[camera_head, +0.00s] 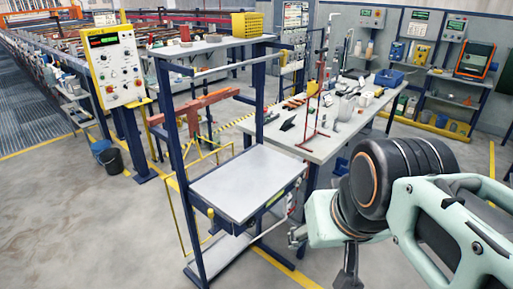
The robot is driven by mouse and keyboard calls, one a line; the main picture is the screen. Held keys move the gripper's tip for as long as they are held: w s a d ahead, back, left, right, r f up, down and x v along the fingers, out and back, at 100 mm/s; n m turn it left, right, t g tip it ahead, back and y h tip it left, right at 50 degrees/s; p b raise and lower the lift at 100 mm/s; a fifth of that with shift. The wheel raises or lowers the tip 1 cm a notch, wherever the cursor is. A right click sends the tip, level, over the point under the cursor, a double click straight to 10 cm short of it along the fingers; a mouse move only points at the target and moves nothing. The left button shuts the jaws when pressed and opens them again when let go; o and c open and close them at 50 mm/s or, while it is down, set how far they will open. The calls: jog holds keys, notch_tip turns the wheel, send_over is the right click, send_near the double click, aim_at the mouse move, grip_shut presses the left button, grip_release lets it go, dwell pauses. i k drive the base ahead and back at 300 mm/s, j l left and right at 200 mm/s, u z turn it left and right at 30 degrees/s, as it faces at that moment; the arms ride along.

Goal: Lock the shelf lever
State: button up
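The shelf rack has dark blue posts and a pale grey shelf board (250,182) in the middle of the view. No held object shows.
A workbench (318,146) with bottles, tools and a red stand is close behind the rack. An orange-red hanger (203,107) and yellow frames stand at the rack's left. A control panel (114,66) and buckets (111,160) are farther left. The floor (90,235) at front left is clear.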

aim_at(211, 214)
jog(key=u, duration=0.65)
jog(key=i+j+z, duration=0.15)
jog(key=i+j, duration=0.2)
jog(key=i, duration=0.2)
jog(key=i+j+z, duration=0.2)
jog(key=i+j, duration=0.25)
jog(key=j+u, duration=0.1)
jog(key=j, duration=0.2)
jog(key=i+j+u, duration=0.1)
jog(key=j, duration=0.15)
jog(key=l+z, duration=0.2)
jog(key=l, duration=0.35)
